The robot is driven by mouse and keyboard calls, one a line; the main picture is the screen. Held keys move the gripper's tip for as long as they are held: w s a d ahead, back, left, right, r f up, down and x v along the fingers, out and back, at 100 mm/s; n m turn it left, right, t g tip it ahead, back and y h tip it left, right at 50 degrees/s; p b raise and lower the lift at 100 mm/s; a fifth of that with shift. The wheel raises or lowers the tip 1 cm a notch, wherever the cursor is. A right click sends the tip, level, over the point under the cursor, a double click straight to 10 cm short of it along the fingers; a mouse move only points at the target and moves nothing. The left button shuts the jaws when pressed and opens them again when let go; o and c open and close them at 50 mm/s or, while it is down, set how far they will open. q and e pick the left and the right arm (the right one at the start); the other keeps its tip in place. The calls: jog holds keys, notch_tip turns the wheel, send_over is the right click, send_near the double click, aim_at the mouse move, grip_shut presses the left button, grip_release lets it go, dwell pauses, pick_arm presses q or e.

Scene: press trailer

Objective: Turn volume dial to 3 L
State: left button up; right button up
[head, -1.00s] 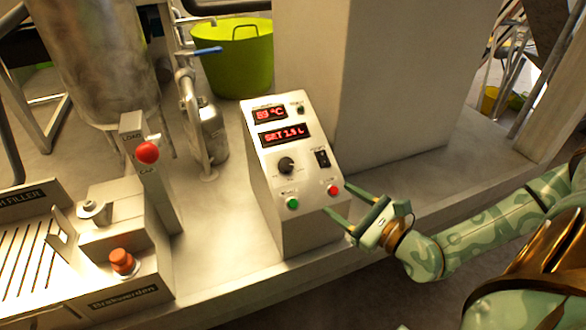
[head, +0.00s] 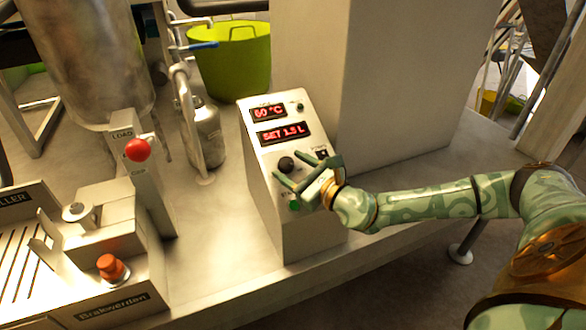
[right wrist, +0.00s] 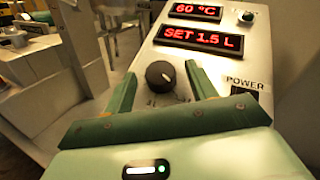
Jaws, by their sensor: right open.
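The volume dial (head: 286,164) is a black round knob on the sloped face of a light control box (head: 262,215). It also shows in the right wrist view (right wrist: 160,75), with a pale mark on it. The display (right wrist: 202,39) above it reads SET 1.5 L in red. My right gripper (head: 293,167) is open at the panel. In the right wrist view its two fingers (right wrist: 160,83) point up the panel, one on each side of the dial, with gaps to it. Whether they reach the dial's depth is hard to tell. My left gripper is not in view.
A temperature display (right wrist: 195,11) reads 60 °C. The power switch (head: 322,153) is just right of the dial. A green button (head: 294,204) lies below, partly behind my gripper.

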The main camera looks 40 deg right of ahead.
jog(key=c, duration=1)
jog(key=shift+r+m+h+p, duration=0.1)
jog(key=shift+m+h+p, duration=0.3)
jog(key=shift+p, duration=0.1)
jog(key=m+h+p, duration=0.2)
jog(key=m+h, duration=0.1)
jog(key=a+m+h+p, duration=0.1)
jog(key=m+h+p, duration=0.2)
jog(key=shift+p, duration=0.35)
jog(key=m+h, duration=0.1)
jog(key=m+g+h+p, duration=0.1)
jog(key=m+h, duration=0.1)
jog(key=m+g+h+p, duration=0.1)
jog(key=shift+w+a+m+h, duration=0.1)
jog(key=shift+a+m+h, duration=0.25)
jog(key=shift+m+h, duration=0.05)
pick_arm(q)
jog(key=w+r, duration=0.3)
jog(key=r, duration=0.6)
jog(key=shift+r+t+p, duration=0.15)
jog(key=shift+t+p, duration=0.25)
jog(key=shift+p, duration=0.05)
pick_arm(e)
jog(key=shift+w+a+m+g+h, duration=0.1)
jog(key=shift+m+g+h, duration=0.65)
jog(key=shift+m, duration=0.25)
jog(key=shift+w+a+m+g+h, duration=0.1)
jog(key=shift+m+g+h, duration=0.65)
jog(key=shift+m, duration=0.55)
